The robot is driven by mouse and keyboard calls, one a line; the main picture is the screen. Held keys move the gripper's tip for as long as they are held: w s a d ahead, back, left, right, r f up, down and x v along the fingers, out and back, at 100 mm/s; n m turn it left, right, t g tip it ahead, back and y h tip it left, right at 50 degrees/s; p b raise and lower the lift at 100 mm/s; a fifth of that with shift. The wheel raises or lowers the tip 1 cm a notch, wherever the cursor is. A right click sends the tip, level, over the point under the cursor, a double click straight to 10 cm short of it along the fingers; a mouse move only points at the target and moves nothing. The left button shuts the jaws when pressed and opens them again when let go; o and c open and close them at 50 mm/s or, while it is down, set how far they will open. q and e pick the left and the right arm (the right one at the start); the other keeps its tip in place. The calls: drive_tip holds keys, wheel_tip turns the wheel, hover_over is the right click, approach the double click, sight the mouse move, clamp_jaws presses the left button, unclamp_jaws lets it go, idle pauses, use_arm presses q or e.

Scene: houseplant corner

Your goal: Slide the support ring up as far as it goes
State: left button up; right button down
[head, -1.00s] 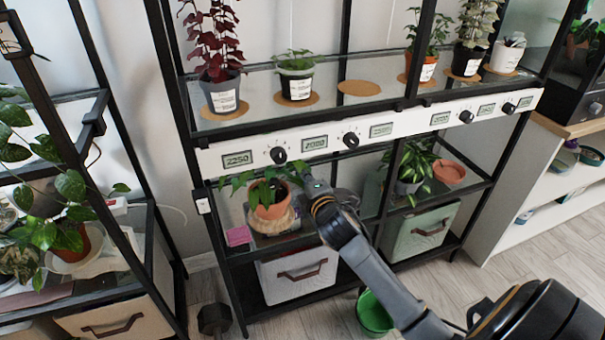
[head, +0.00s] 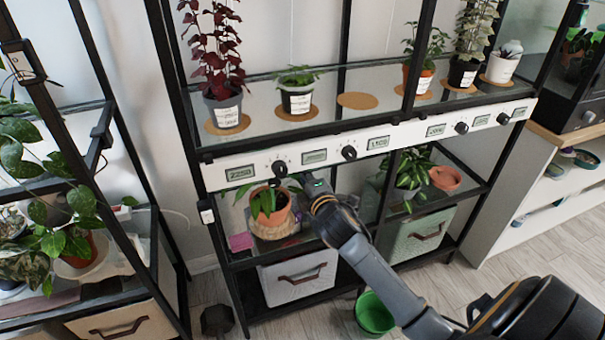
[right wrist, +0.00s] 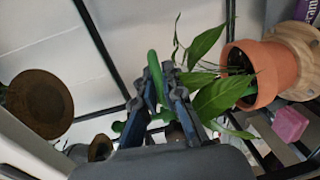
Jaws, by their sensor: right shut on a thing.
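A leafy green plant (head: 265,200) stands in a terracotta pot (head: 277,215) on a round wooden stand (head: 272,232) on the middle shelf. The plant and pot also show at right in the right wrist view (right wrist: 262,72). My right gripper (head: 310,186) is beside the plant, on its right, below the white control strip. In the right wrist view its fingers (right wrist: 160,80) are closed on a narrow green piece (right wrist: 154,68), apparently part of the support ring. The rest of the ring is hidden or lost among the leaves. My left gripper is out of view.
The upper shelf, with potted plants on cork mats (head: 357,100) and a white strip of dials (head: 215,177), is close above my right gripper. A pink block (head: 240,242) lies left of the stand. Another plant (head: 412,168) stands to the right.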

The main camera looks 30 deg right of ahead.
drive_tip(key=c, duration=1.4)
unclamp_jaws()
drive_tip(key=v, duration=1.2)
